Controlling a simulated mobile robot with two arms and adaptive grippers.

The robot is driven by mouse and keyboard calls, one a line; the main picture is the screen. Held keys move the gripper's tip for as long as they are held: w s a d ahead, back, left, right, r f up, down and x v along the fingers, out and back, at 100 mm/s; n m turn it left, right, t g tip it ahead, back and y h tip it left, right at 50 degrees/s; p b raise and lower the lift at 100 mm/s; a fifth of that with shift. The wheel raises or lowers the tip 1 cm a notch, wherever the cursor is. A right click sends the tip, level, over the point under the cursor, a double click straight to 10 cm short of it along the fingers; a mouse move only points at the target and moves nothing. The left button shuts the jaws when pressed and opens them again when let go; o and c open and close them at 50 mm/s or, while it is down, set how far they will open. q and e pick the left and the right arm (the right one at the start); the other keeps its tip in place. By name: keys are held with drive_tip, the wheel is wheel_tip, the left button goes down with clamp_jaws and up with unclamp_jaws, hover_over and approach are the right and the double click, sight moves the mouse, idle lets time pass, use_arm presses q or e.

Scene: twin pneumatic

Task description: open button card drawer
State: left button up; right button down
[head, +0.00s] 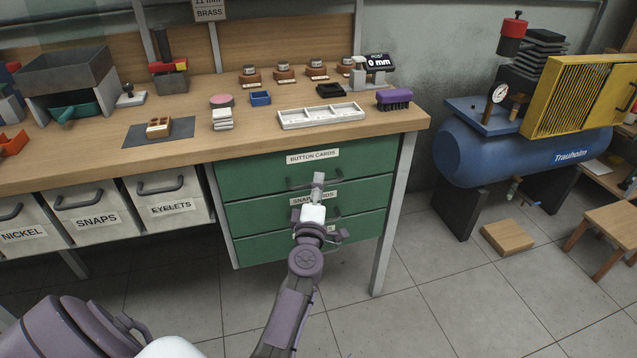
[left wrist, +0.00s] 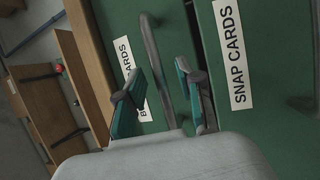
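The button cards drawer (head: 255,173) is the top green drawer under the workbench, with a white label. It looks closed, flush with the drawers below. Its dark bar handle (head: 296,186) is partly hidden by my left gripper (head: 318,183). In the left wrist view the gripper (left wrist: 158,98) is open, its two teal-padded fingers apart. The handle (left wrist: 156,62) runs between the fingers, and I see a gap beside it. I cannot tell if either finger touches it. My right gripper is not in view.
The snap cards drawer (head: 258,213) and another green drawer sit below. Labelled white bins (head: 170,203) stand to the left. The workbench top (head: 300,135) holds trays and small tools. A blue compressor (head: 520,148) stands at right. The tiled floor (head: 440,300) before the drawers is free.

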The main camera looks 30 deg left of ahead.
use_arm(q)
drive_tip(key=shift+w+a+r, duration=0.1)
drive_tip(key=shift+w+a, duration=0.25)
drive_tip(key=shift+w, duration=0.3)
clamp_jaws()
